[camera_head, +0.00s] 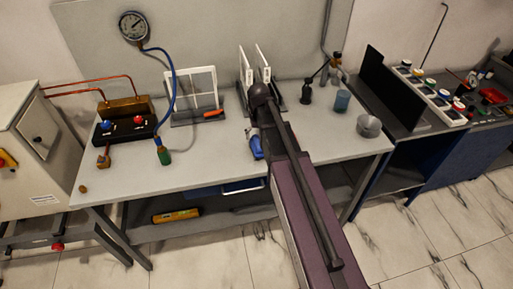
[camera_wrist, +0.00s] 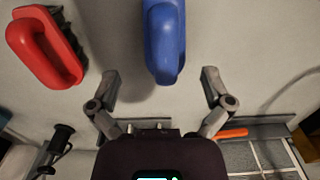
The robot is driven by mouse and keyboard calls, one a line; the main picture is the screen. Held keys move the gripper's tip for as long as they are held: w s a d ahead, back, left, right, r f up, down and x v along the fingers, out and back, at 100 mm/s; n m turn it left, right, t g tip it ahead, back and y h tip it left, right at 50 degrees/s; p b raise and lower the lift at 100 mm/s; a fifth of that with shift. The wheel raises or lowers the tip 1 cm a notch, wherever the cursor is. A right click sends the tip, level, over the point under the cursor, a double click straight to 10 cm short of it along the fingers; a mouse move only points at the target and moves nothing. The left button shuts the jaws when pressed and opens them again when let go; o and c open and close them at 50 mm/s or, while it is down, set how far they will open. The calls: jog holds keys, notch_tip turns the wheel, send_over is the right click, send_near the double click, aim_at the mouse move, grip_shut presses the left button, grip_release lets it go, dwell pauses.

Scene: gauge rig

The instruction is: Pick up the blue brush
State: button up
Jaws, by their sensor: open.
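The blue brush (camera_wrist: 163,42) shows at the top middle of the wrist view, its handle end pointing down between my fingers. In the head view the blue brush (camera_head: 256,147) lies on the worktable (camera_head: 200,160), partly hidden by my arm. My gripper (camera_wrist: 160,78) is open, with one finger on each side of the brush's near end and a visible gap on both sides. Nothing is held.
A red brush (camera_wrist: 45,48) with dark bristles lies left of the blue one in the wrist view. White panels (camera_head: 254,65), an orange handle (camera_head: 214,113) and a blue cup (camera_head: 342,100) stand around. A blue hose (camera_head: 174,85) hangs left. The table's front middle is clear.

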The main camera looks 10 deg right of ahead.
aim_at(257, 139)
jog(key=f+b, duration=0.3)
jog(key=shift+w+a+f, duration=0.1)
jog(key=shift+a+f, duration=0.05)
jog(key=shift+a, duration=0.15)
jog(key=shift+f+b, duration=0.95)
jog(key=shift+b, duration=0.2)
jog(key=c, duration=1.2)
